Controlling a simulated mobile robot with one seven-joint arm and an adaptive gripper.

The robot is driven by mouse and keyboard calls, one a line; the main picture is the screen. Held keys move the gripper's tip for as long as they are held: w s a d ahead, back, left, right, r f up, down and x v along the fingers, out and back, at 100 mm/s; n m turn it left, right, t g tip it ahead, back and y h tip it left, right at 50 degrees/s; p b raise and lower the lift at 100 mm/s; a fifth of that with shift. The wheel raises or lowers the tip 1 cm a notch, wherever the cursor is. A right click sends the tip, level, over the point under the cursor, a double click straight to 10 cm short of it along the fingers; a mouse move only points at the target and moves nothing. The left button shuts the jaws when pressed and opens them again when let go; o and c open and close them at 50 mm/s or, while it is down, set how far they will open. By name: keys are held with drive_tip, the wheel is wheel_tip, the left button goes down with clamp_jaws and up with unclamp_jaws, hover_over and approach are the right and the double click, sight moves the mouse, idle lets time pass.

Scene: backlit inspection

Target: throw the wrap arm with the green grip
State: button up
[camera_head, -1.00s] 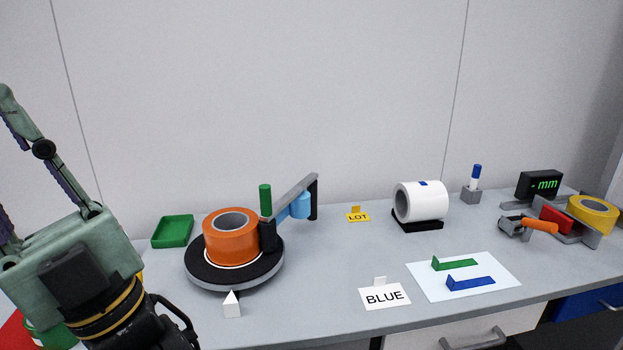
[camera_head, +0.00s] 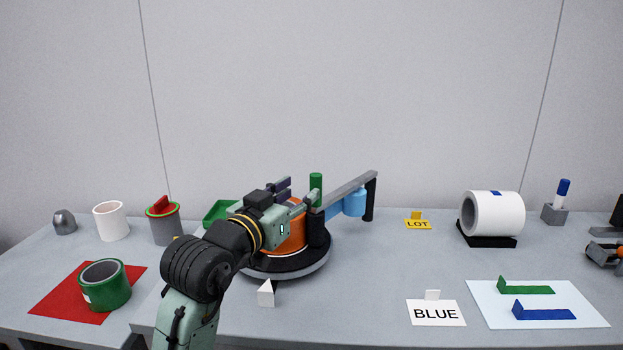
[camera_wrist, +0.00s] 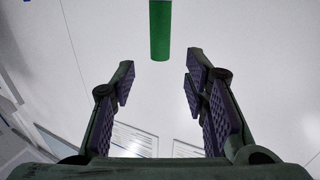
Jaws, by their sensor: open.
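The wrap arm is a grey bar (camera_head: 347,191) by the turntable, slanting up to the right. Its upright green grip (camera_head: 316,187) stands at the bar's left end. The grip also shows in the wrist view (camera_wrist: 160,30), at the top, midway between the fingers and beyond their tips. My gripper (camera_head: 296,190) is open and empty, just left of the grip in the head view and apart from it in the wrist view. An orange roll (camera_head: 291,238) sits on the round black turntable (camera_head: 290,264), partly hidden by my gripper. A light blue piece (camera_head: 355,203) hangs below the bar.
A white pointer (camera_head: 266,293) stands in front of the turntable. A green tray (camera_head: 217,212) is behind my wrist. A yellow LOT tag (camera_head: 418,223) and white roll (camera_head: 492,213) are right. A green roll (camera_head: 106,285) lies on a red mat (camera_head: 58,295) at left.

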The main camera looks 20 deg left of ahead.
sight(314, 181)
drive_tip(key=w, duration=0.2)
drive_tip(key=w+p, duration=0.1)
drive_tip(key=w, duration=0.2)
drive_tip(key=w+d+p, duration=0.1)
drive_tip(key=w, duration=0.2)
drive_tip(key=shift+w, duration=0.15)
drive_tip(key=shift+c, duration=0.5)
clamp_jaws()
drive_tip(key=shift+d, duration=0.2)
